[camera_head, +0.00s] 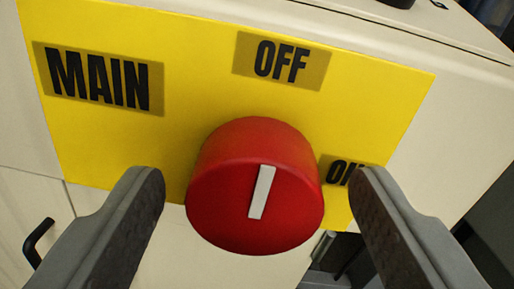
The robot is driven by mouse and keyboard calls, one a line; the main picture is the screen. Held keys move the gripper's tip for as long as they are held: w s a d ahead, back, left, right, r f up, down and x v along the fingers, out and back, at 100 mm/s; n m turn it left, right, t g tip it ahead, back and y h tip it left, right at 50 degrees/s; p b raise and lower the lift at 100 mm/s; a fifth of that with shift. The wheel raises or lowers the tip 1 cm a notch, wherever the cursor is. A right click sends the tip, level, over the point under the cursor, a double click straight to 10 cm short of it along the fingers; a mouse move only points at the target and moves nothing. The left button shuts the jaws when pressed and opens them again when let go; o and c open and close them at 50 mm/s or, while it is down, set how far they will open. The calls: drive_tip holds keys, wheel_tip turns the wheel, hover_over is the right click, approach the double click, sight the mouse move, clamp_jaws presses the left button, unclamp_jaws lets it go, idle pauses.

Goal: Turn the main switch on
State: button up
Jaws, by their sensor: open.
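The main switch (232,217) is a round red knob with a white bar on its face, close in front of me. It sits on a yellow plate (200,60) labelled MAIN at the upper left, OFF above the knob and ON to its right. The white bar (262,192) runs nearly upright, its top leaning slightly right, toward OFF. My gripper (258,180) is open, one finger on each side of the knob, with a gap on both sides. The right finger covers part of the ON label (340,170).
The plate is on a cream cabinet face (455,130). A dark curved handle (38,242) shows at the lower left. A dark gap lies at the lower right. A dark object (398,2) is cut off at the top edge.

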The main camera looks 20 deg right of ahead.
drive_tip(key=shift+w+d, duration=0.1)
drive_tip(key=shift+w, duration=0.3)
drive_tip(key=c, duration=1)
